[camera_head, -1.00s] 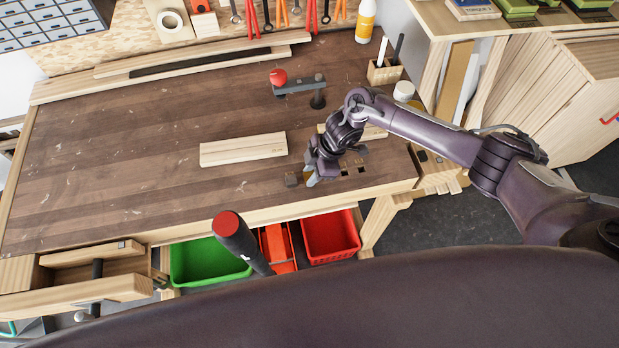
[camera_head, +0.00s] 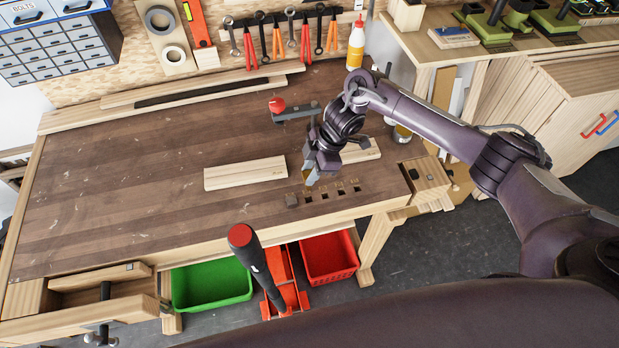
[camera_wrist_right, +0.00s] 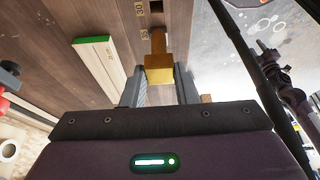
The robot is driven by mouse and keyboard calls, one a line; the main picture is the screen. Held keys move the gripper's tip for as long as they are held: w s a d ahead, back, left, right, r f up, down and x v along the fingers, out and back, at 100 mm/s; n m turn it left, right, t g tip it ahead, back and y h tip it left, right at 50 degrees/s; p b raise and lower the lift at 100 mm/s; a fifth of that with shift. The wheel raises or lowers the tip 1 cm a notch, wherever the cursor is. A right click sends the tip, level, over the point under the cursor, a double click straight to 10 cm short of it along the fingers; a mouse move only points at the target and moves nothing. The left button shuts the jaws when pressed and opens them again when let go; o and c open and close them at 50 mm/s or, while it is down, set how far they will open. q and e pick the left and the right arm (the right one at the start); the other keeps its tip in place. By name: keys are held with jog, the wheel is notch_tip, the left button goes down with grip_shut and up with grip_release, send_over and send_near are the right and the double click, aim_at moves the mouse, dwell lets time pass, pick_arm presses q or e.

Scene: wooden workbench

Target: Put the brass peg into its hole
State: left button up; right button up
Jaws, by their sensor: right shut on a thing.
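The brass peg (camera_wrist_right: 158,72) is held between the fingers of my right gripper (camera_wrist_right: 160,92), which is shut on it. It has a broad square head and a narrower part beyond it, in the right wrist view. In the head view the peg (camera_head: 308,176) shows as a small golden piece at the tip of my right gripper (camera_head: 311,173), just behind and over the row of holes. Several dark square holes (camera_head: 340,192) line the bench's front edge. I cannot tell whether the peg's far end touches the bench. My left gripper is not in view.
A pale wooden board (camera_head: 245,173) lies left of the gripper. A red-knobbed clamp (camera_head: 295,112) is behind. A red-topped black handle (camera_head: 255,260) stands in front. The bench's left side is clear.

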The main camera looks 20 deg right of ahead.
aim_at(304, 175)
jog(key=shift+w+d+r, duration=0.1)
jog(key=shift+w+r, duration=0.15)
jog(key=shift+r, duration=0.5)
jog(key=shift+s+r, duration=0.2)
jog(key=shift+r, duration=1.1)
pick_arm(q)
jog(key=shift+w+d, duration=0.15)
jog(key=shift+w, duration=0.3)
pick_arm(e)
jog(key=shift+r, duration=0.65)
